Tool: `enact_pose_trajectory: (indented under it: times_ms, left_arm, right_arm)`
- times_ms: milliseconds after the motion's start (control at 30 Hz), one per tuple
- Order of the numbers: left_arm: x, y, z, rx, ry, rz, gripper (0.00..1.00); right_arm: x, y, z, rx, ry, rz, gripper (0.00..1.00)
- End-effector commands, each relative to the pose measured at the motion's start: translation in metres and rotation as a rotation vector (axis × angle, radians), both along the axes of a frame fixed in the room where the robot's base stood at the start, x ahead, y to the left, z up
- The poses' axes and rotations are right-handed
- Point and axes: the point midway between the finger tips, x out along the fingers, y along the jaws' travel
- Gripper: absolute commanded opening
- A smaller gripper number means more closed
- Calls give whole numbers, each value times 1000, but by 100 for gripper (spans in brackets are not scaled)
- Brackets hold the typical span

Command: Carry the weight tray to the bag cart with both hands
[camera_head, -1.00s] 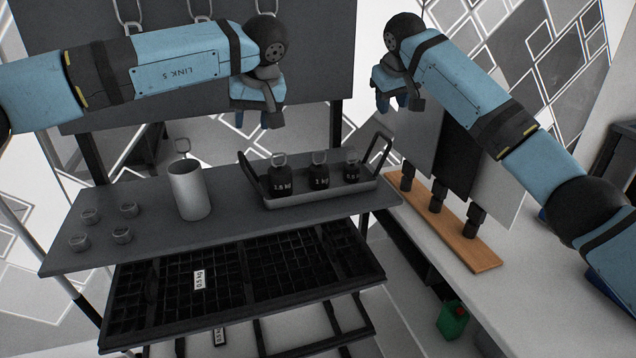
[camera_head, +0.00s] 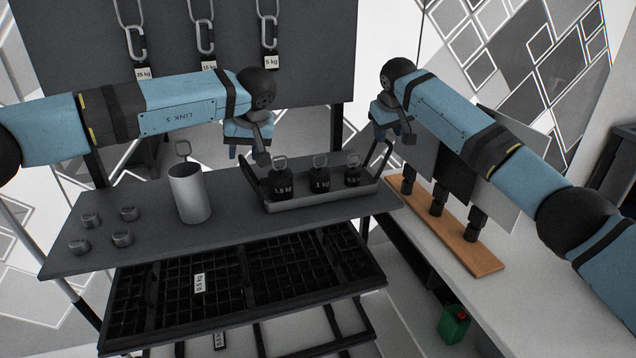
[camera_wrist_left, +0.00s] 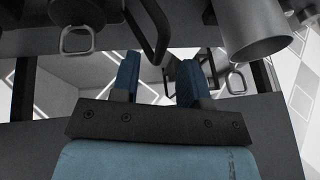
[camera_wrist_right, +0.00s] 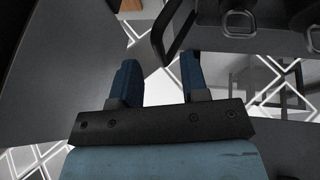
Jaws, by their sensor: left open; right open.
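The weight tray (camera_head: 330,198) is a grey shallow tray with a raised loop handle at each end. Three dark labelled weights stand in it: a 1.5 kg (camera_head: 283,187), a 1 kg (camera_head: 320,180) and a smaller one (camera_head: 353,174). My left gripper (camera_head: 248,153) is open and empty, above and close to the left handle (camera_head: 249,178); that handle shows beyond its fingers in the left wrist view (camera_wrist_left: 150,28). My right gripper (camera_head: 392,133) is open and empty by the top of the right handle (camera_head: 385,158), which shows in the right wrist view (camera_wrist_right: 172,35). I cannot identify the bag cart.
The tray rests on a dark shelf (camera_head: 130,185). A grey cylinder (camera_head: 188,192) and several small round weights (camera_head: 122,238) stand to its left. A wooden rack (camera_head: 445,230) with upright plates stands on the white counter at right. A gridded drawer (camera_head: 230,280) lies below.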

Motion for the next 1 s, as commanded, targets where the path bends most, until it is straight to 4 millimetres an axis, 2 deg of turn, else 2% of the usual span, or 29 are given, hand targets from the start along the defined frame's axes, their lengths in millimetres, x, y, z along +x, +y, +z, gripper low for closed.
enact_pose_trajectory:
  times_ms: [100,300,667,700,867,1000]
  left_arm:
    - [6,6,-18,-1,2,1,41]
    - [12,12,-36,-1,0,0,41]
    - [14,13,-40,-1,0,0,41]
    - [14,13,-40,-1,0,0,39]
    - [14,13,-40,-1,0,0,2]
    - [14,13,-40,-1,0,0,0]
  right_arm:
    - [8,-2,-18,-1,1,-1,41]
    - [17,-2,-35,-1,0,0,41]
    - [19,-3,-40,-1,-1,0,41]
    - [19,-3,-40,-1,-1,0,39]
    - [19,-3,-40,-1,-1,0,2]
    - [19,-3,-40,-1,-1,0,0]
